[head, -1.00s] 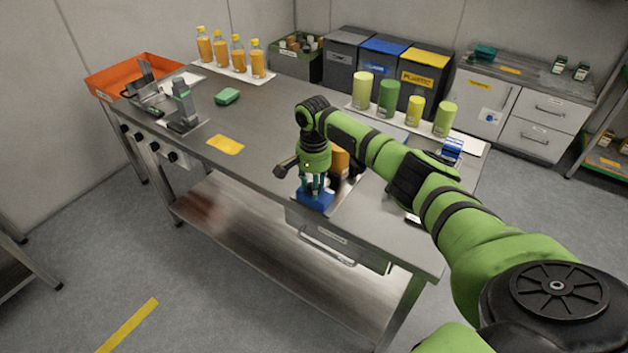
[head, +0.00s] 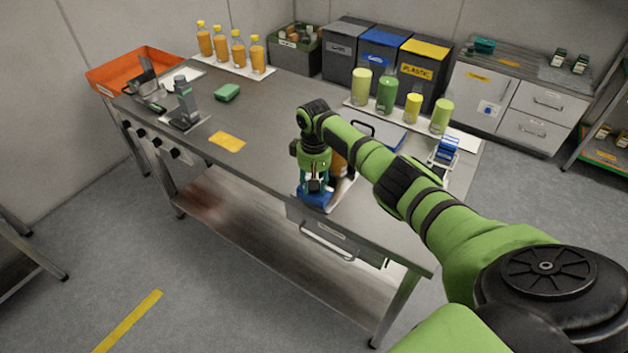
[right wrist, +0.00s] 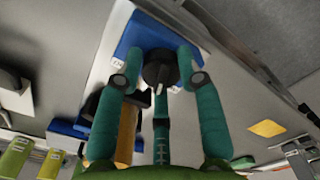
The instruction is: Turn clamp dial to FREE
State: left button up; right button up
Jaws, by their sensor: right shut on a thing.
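The clamp dial (right wrist: 160,68) is a dark round knob with a pointer, on a blue block (right wrist: 138,38) in the right wrist view. My right gripper (right wrist: 158,75) has its green fingers closed around the dial, pointing down onto it. In the head view the right gripper (head: 315,186) is over the blue block (head: 314,202) near the table's front edge, and it hides the dial there. Small white labels (right wrist: 118,63) sit beside the dial, but I cannot read them. My left gripper is not in view.
An orange cylinder (right wrist: 127,133) stands close to the gripper. Green and yellow cylinders (head: 387,95) stand on a white strip at the table's back.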

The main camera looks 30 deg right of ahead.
jog(key=n, duration=0.3)
jog(key=shift+s+a+f+n, duration=0.15)
jog(key=shift+s+f+n, duration=0.1)
jog(key=shift+f+n, duration=0.05)
jog(key=shift+n, duration=0.6)
jog(key=shift+d, duration=0.2)
jog(key=o, duration=1.1)
jog(key=shift+s+r, duration=0.1)
jog(key=shift+r, duration=0.1)
jog(key=shift+r, duration=0.1)
jog(key=shift+w+r, duration=0.2)
jog(key=shift+r, duration=0.1)
jog(key=r, duration=1.1)
jog(key=shift+s+r, duration=0.15)
jog(key=shift+s, duration=0.05)
